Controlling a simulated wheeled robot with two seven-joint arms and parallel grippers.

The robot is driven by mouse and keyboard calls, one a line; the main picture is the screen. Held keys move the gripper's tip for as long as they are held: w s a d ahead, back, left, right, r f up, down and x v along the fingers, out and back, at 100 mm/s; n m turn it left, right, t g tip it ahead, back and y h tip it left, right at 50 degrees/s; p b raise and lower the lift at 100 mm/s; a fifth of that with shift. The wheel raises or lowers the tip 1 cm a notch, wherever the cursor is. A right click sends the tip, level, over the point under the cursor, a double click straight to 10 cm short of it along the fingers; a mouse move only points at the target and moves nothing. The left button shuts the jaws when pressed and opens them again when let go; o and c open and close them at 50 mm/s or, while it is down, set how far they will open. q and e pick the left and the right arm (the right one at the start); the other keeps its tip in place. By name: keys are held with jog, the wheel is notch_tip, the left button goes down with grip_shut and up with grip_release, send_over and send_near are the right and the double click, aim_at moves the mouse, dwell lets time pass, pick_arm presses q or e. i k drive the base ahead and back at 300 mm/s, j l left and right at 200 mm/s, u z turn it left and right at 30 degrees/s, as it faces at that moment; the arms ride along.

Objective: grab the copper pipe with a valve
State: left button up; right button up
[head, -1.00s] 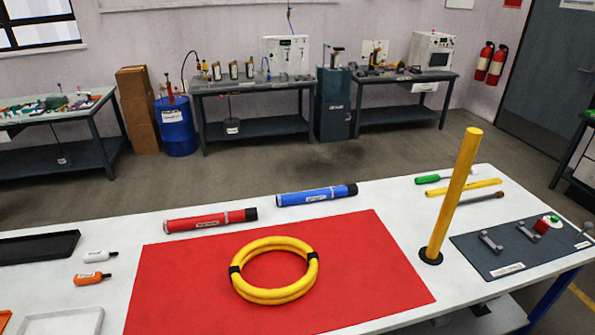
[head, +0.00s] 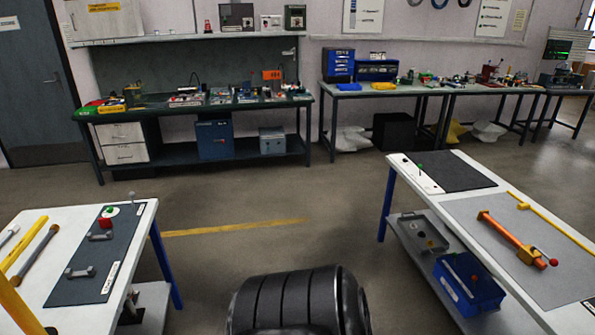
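A copper-orange pipe (head: 508,236) lies on a grey mat (head: 472,207) on the white table (head: 436,163) at the right. A valve (head: 541,260) with a red knob and a thin metal stem is at its near right end. The pipe runs diagonally and nothing covers it. Neither of my grippers is in view. A black ribbed rounded part at the bottom middle looks like part of my own body.
A yellow rod (head: 556,223) lies behind the pipe. A dark mat (head: 460,176) is at that table's far end; a blue bin (head: 470,286) is on its lower shelf. Another white table (head: 33,286) stands at the left. The floor (head: 300,215) between them is clear.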

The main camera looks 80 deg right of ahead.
aim_at(529, 258)
jog(key=z, duration=4.25)
jog(key=i+l+u, duration=0.2)
jog(key=i+l, duration=0.55)
jog(key=l, duration=0.1)
